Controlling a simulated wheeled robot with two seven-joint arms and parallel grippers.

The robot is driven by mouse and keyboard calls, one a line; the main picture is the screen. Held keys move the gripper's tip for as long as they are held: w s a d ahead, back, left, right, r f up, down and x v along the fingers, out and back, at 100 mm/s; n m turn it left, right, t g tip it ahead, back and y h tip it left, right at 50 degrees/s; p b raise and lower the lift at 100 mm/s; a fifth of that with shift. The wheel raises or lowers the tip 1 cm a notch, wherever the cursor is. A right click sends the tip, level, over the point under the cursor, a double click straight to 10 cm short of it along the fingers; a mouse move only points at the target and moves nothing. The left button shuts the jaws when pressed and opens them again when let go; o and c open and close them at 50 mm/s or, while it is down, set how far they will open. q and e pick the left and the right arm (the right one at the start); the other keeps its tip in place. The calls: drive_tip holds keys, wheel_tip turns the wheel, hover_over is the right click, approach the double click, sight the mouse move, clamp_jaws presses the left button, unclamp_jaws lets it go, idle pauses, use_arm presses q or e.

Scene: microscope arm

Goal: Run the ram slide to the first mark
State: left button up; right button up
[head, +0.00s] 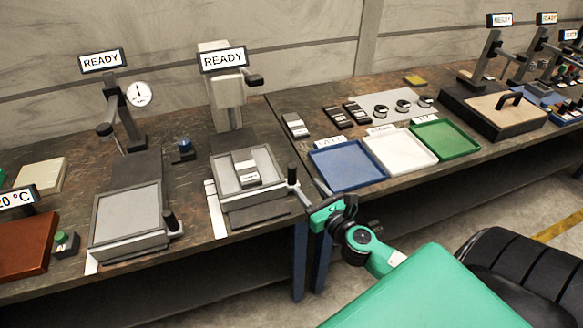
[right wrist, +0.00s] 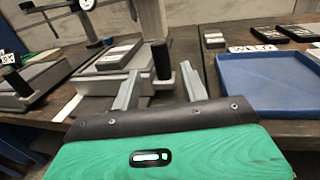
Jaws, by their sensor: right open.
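The middle station has a grey sliding table (head: 245,170) under a light grey column head (head: 227,100) with a READY sign. A dark block with a white label (head: 245,168) sits on it. An upright black handle (head: 292,176) stands at its front right corner. A white strip (head: 215,208) runs along its left side. My right gripper (head: 318,196) is open and empty, close to the handle. In the right wrist view the handle (right wrist: 161,60) stands between and beyond the open fingertips (right wrist: 160,88); contact is not visible. My left gripper is out of view.
A similar slide (head: 128,215) with its own black handle (head: 170,219) and a dial (head: 139,94) stands to the left. Blue (head: 347,165), white (head: 400,150) and green (head: 444,140) trays lie to the right. The bench's front edge lies below the gripper.

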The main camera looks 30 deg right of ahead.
sight(295, 173)
drive_tip(key=w+p, duration=0.1)
drive_tip(key=w, duration=0.8)
drive_tip(key=shift+d, duration=0.15)
clamp_jaws()
drive_tip(key=shift+w, duration=0.15)
